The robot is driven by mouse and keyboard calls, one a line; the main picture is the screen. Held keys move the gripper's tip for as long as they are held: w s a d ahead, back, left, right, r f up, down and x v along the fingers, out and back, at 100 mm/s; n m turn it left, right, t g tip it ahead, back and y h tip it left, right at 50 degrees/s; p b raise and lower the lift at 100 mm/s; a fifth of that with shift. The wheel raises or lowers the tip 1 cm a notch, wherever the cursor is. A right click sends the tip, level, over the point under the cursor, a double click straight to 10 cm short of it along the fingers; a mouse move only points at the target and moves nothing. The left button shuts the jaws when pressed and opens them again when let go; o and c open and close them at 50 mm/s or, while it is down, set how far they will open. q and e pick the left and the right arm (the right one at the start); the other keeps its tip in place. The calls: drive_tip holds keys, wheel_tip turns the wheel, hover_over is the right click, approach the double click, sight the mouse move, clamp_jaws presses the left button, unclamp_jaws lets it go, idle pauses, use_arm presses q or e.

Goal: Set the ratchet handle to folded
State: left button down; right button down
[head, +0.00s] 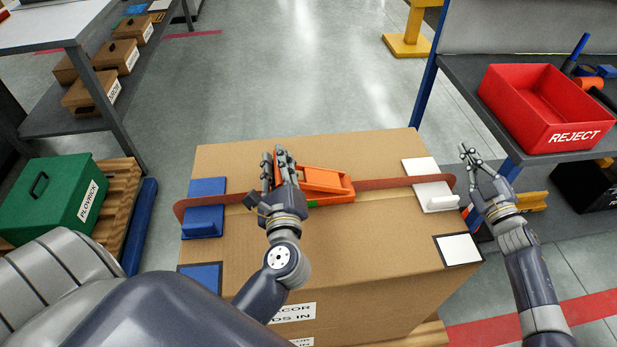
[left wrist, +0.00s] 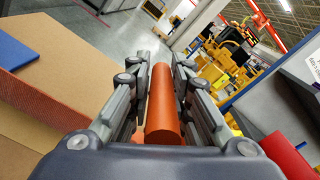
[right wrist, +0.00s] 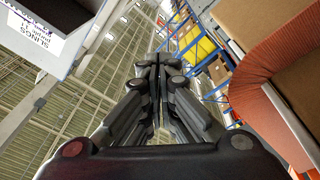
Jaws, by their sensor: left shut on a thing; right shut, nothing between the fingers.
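The orange ratchet (head: 340,193) sits on the orange-brown strap (head: 390,183) across the top of a large cardboard carton (head: 350,240). Its handle (head: 322,177) reaches left to my left gripper (head: 280,162). The left gripper is shut on the handle; in the left wrist view the handle's orange round bar (left wrist: 163,105) lies between the fingers. How far the handle stands up from the ratchet body is hard to tell. My right gripper (head: 468,155) is shut and empty, off the carton's right edge; its closed fingers (right wrist: 155,65) show in the right wrist view.
A blue edge piece (head: 205,188) and a white one (head: 425,170) lie under the strap at the carton's sides. A red REJECT bin (head: 550,100) stands on a right shelf. A green box (head: 50,200) stands at left. Open floor lies behind the carton.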

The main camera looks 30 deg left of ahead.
use_arm(q)
drive_tip(key=shift+r, duration=0.15)
use_arm(e)
drive_tip(key=s+a+r+n+g+y, duration=0.3)
drive_tip(key=a+r+n+g+y, duration=0.3)
drive_tip(key=a+r, duration=0.45)
wheel_tip(320, 180, up, 8)
drive_tip(key=n+g+h, duration=0.9)
drive_tip(key=n+g, duration=0.5)
drive_tip(key=n, duration=0.5)
hover_over(309, 179)
drive_tip(key=w+d, duration=0.1)
drive_tip(key=w, duration=0.1)
drive_tip(key=s+d+f+n+t+h, duration=0.1)
drive_tip(key=s+d+f+t+h, duration=0.1)
drive_tip(key=d+t+h, duration=0.3)
drive_tip(key=s+a+f, duration=0.1)
drive_tip(key=f, duration=0.3)
drive_tip(key=a+f+g+h, duration=0.1)
drive_tip(key=a+f, duration=0.1)
drive_tip(key=f, duration=0.2)
drive_tip(key=s+a+f+g, duration=0.1)
drive_tip(key=f, duration=0.3)
drive_tip(key=shift+s+a+f, duration=0.3)
drive_tip(key=shift+s, duration=0.05)
